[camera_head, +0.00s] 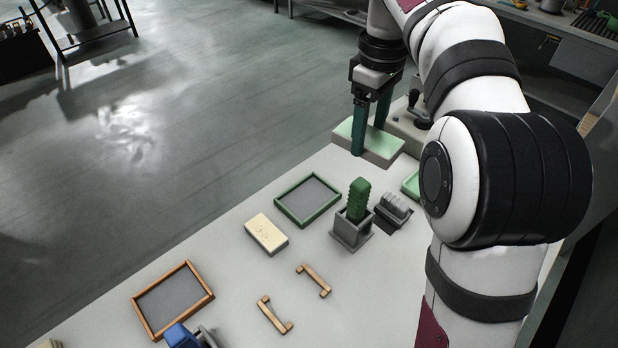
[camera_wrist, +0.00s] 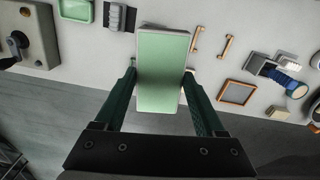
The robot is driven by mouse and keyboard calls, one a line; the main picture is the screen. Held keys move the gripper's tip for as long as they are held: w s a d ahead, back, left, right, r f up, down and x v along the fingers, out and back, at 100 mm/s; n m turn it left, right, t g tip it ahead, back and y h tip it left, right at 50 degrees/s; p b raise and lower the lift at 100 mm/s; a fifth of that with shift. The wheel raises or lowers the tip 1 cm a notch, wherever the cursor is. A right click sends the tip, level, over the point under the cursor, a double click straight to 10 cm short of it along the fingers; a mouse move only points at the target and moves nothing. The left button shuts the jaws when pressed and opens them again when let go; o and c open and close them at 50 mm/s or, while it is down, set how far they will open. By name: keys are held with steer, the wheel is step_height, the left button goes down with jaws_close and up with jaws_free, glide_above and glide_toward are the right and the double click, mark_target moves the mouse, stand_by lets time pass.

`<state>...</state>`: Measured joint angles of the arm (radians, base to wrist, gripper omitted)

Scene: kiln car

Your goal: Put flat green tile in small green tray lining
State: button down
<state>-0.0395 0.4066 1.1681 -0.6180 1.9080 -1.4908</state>
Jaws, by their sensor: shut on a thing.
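My gripper (camera_head: 369,138) is shut on the flat green tile (camera_head: 345,130), a pale green slab with a lighter underside, at the far end of the table. In the wrist view the tile (camera_wrist: 163,70) lies lengthwise between the two dark green fingers, one along each long side. Its height above the table is hard to tell. The small green tray (camera_head: 411,184) is pale green with a raised rim, partly hidden behind my arm in the head view. It also shows in the wrist view (camera_wrist: 76,17), cut by the top edge and apart from the tile.
A grey box with a lever (camera_wrist: 45,45) stands near the small tray. A dark-green-framed tray (camera_head: 282,207), a green brush in a grey holder (camera_head: 352,232), a grey ridged block (camera_head: 393,209), a cream block (camera_head: 266,234), wooden handles (camera_head: 314,280) and an orange-framed tray (camera_head: 203,284) occupy the table.

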steer(key=w+a+f+n, duration=0.5)
steer(key=w+f+n, duration=0.2)
steer(key=w+f, duration=0.1)
steer(key=n, duration=0.8)
glide_above(308, 198)
step_height(308, 198, down, 11)
steer(key=shift+n, duration=0.7)
step_height(308, 198, down, 11)
steer(key=shift+f, duration=0.15)
steer(key=shift+f, duration=0.15)
steer(key=shift+c, duration=1.3)
jaws_free()
